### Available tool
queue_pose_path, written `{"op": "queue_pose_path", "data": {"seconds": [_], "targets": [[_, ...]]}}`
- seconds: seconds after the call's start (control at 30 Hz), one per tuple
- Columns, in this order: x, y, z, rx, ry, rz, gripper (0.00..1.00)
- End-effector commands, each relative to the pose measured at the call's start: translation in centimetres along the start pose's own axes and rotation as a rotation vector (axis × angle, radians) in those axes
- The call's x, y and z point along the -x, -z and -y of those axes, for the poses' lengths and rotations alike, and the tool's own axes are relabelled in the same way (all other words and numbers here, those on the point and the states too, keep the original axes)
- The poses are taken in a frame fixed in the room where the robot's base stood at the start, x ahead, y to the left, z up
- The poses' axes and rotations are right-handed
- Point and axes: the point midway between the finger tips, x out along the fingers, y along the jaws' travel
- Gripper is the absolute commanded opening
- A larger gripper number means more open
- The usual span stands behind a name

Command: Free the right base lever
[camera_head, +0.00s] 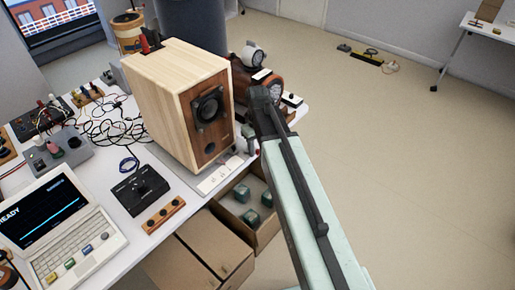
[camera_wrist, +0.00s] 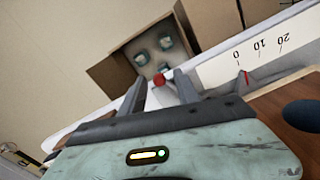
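The wooden speaker (camera_head: 165,100) stands on a white base (camera_head: 215,180) at the table's right edge. In the wrist view, the base's white strip (camera_wrist: 215,73) carries a scale with 0, 10 and 20 and a red pointer (camera_wrist: 243,77). A small red knob (camera_wrist: 158,79), which looks like the lever's end, shows between my fingertips. My gripper (camera_wrist: 160,86) is open, with clear gaps on both sides of the knob. I cannot tell whether the fingers are around the knob or short of it. In the head view, my arm partly hides the gripper (camera_head: 250,142) beside the speaker's front right corner.
A black box (camera_head: 140,188), a wooden knob strip (camera_head: 163,214), a laptop (camera_head: 60,225) and tangled cables (camera_head: 110,130) fill the table.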

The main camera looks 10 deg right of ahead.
Motion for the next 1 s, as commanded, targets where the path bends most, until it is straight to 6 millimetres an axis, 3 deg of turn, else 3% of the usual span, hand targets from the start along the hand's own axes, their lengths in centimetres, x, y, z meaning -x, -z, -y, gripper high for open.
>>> {"op": "queue_pose_path", "data": {"seconds": [0.5,0.83,0.93,1.0], "targets": [[7.8,0.0,0.0,0.0,0.0,0.0,0.38],[7.7,-0.1,0.1,0.0,0.0,0.0,0.38],[7.7,-2.2,0.9,-0.002,0.0,0.0,0.38],[7.7,-4.9,1.9,-0.048,0.0,0.0,0.38]]}}
